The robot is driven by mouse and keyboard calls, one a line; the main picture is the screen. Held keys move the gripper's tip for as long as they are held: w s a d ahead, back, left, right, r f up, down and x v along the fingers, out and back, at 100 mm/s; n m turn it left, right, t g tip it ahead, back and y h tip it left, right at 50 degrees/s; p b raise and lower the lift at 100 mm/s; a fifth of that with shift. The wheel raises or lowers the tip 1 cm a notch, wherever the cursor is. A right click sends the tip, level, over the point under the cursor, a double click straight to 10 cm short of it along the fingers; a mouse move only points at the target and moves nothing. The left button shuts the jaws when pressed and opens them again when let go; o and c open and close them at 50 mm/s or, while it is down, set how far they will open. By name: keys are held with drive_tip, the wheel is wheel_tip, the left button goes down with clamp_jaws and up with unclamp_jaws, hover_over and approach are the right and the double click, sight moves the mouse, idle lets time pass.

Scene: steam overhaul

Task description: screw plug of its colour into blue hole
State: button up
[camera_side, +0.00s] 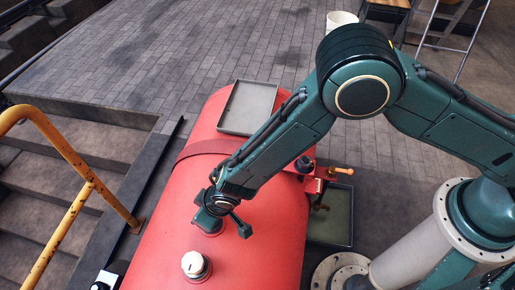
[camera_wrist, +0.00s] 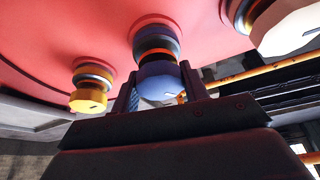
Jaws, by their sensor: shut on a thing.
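My gripper (camera_side: 218,214) is over the top of the red boiler (camera_side: 240,262), beside a red boss; its arm hides most of what it holds. In the wrist view my gripper (camera_wrist: 160,92) is shut on a blue plug (camera_wrist: 156,78), with one finger on each side of its rounded head. The plug is in line with a boss on the boiler that has a dark blue ring (camera_wrist: 154,33). How deep the plug sits in the hole cannot be told.
A yellow plug (camera_wrist: 88,98) stands in a boss to the left, and a white plug (camera_wrist: 285,25) to the right; the white one also shows in the side view (camera_side: 193,263). Grey trays lie on the boiler (camera_side: 232,130) and beside it (camera_side: 341,232). An orange-handled valve (camera_side: 342,170) sticks out right.

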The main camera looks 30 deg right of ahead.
drive_tip(key=shift+f, duration=0.35)
idle(0.6)
drive_tip(key=o, duration=1.2)
drive_tip(key=shift+c, duration=0.7)
drive_tip(key=n, duration=0.3)
drive_tip(key=n+g+y, duration=0.1)
drive_tip(key=n, duration=0.2)
drive_tip(key=shift+g+y, duration=0.3)
drive_tip(key=n+g, duration=0.1)
drive_tip(key=n, duration=0.2)
drive_tip(key=n+g, duration=0.1)
drive_tip(key=n, duration=0.2)
drive_tip(key=shift+n+y, duration=0.3)
drive_tip(key=shift+y, duration=0.1)
drive_tip(key=shift+d, duration=0.55)
